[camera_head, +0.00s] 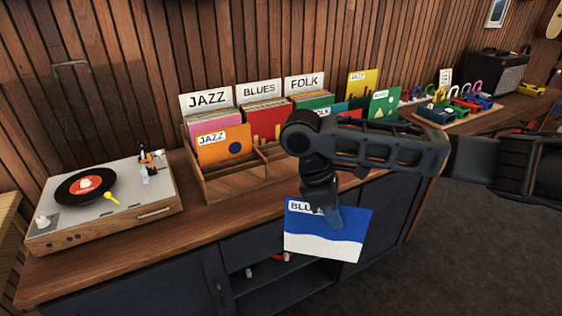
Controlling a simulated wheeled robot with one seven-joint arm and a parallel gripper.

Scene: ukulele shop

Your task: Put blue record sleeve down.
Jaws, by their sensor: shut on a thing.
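The blue record sleeve (342,240) has a white wave across it and a label of which "BLU" shows. My gripper (335,208) is shut on its upper edge and covers part of the label. The sleeve hangs slightly tilted in front of the counter's front edge, clear of the wooden record rack (230,187). The rack has JAZZ (208,98), BLUES (262,90) and FOLK (304,83) dividers at the back. An orange JAZZ sleeve (222,146) stands in its left front part. My arm hides part of the rack's right side.
A turntable (105,205) with a black record stands at the left of the counter (195,220). Yellow (362,84) and green (383,105) sleeves stand right of the rack's dividers. Coloured clamp-like items (465,100) and an amplifier (497,75) are farther right. An open shelf (285,288) lies below.

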